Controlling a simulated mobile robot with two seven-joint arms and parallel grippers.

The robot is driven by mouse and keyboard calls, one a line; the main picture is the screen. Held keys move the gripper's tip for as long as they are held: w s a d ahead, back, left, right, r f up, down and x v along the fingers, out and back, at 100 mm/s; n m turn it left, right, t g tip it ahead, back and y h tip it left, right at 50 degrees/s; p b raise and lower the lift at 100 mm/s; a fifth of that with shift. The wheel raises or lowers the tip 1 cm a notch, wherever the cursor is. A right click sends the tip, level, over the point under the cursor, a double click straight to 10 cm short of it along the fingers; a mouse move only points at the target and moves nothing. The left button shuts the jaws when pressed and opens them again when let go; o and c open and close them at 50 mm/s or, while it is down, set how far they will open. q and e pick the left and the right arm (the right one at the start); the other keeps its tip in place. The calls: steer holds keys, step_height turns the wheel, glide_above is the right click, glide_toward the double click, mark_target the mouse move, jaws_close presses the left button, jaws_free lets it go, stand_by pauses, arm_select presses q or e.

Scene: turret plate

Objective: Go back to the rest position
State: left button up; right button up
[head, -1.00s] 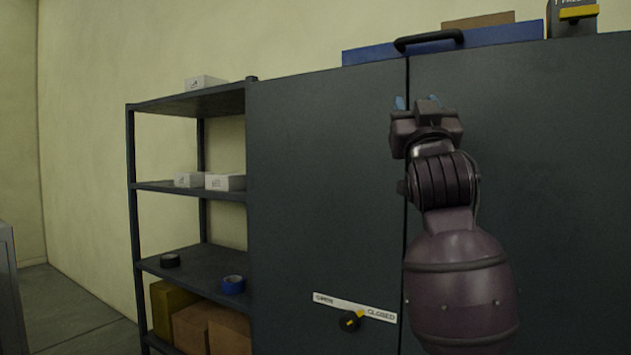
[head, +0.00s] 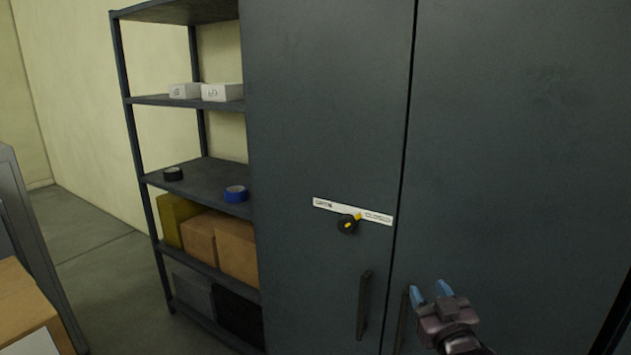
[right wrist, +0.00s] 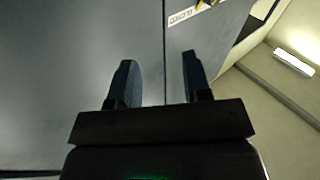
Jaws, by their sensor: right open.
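My right gripper (head: 431,291) is low at the right in the head view, in front of the grey cabinet (head: 520,150). Its two blue fingers are apart with nothing between them. In the right wrist view the open fingers (right wrist: 158,82) point toward the cabinet doors and the seam between them. The cabinet doors are shut. A black dial with a yellow pointer (head: 347,224) sits under the white label strip (head: 352,211), its pointer toward the CLOSED end. My left gripper is not in view.
Door handles (head: 363,305) stick out low on the cabinet. A cardboard box (head: 25,310) is at the lower left. Floor shows at left.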

steer(key=s+d+f+m+g+h, duration=0.1)
steer(key=s+d+f+g, duration=0.2)
steer(key=s+f, duration=1)
steer(key=s+d+f+g+h, duration=0.1)
steer(key=s+d+f+g, duration=0.2)
steer(key=s+f, duration=1)
steer(key=shift+s+f+m+g, duration=0.15)
steer(key=shift+f+m+g, duration=0.25)
steer(key=shift+f+g, duration=0.15)
